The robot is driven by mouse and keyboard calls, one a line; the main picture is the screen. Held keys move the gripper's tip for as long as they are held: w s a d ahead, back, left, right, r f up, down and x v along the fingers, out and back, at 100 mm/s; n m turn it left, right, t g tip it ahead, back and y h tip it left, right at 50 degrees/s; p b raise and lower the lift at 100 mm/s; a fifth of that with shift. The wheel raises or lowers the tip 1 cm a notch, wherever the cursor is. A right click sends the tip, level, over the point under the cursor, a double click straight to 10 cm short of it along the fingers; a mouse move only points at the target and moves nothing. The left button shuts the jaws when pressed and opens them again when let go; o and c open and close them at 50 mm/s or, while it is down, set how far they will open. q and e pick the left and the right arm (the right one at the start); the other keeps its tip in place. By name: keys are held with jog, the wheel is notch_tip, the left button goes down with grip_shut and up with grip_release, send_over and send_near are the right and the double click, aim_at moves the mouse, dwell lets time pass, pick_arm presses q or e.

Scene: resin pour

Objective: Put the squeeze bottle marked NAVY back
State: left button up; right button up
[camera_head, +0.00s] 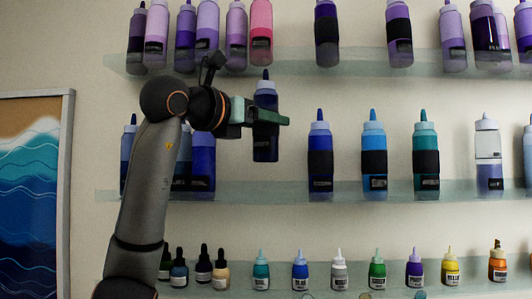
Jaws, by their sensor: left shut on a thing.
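A dark navy squeeze bottle (265,145) with a dark pointed cap is upright in my left gripper (268,116). The gripper is shut around its upper body. Its label is too small to read. Its base shows above the level of the middle glass shelf (260,190), with bare wall visible between them. On that shelf, blue and dark bottles stand to the left, partly hidden by my arm, and a blue-violet bottle (320,150) stands to the right. My right gripper is not in view.
A gap on the middle shelf lies below the held bottle. A bright blue bottle (374,142) and a teal bottle (425,140) stand further right. The upper shelf (285,64) holds purple and pink bottles. Small dropper bottles line the lower shelf.

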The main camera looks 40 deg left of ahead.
aim_at(266, 127)
pick_arm(q)
jog(key=shift+w+a+f, duration=0.15)
jog(key=shift+w+a, duration=0.4)
jog(key=shift+w, duration=0.1)
jog(key=shift+w+a+f, duration=0.15)
jog(key=shift+w+a, duration=0.35)
jog(key=shift+w, duration=0.1)
notch_tip(266, 127, down, 2)
jog(key=shift+s+f, duration=0.1)
jog(key=shift+f, duration=2.1)
jog(key=shift+f, duration=0.1)
jog(key=o, duration=0.9)
jog(key=shift+f, duration=0.15)
jog(key=o, duration=0.4)
jog(key=shift+o, duration=0.2)
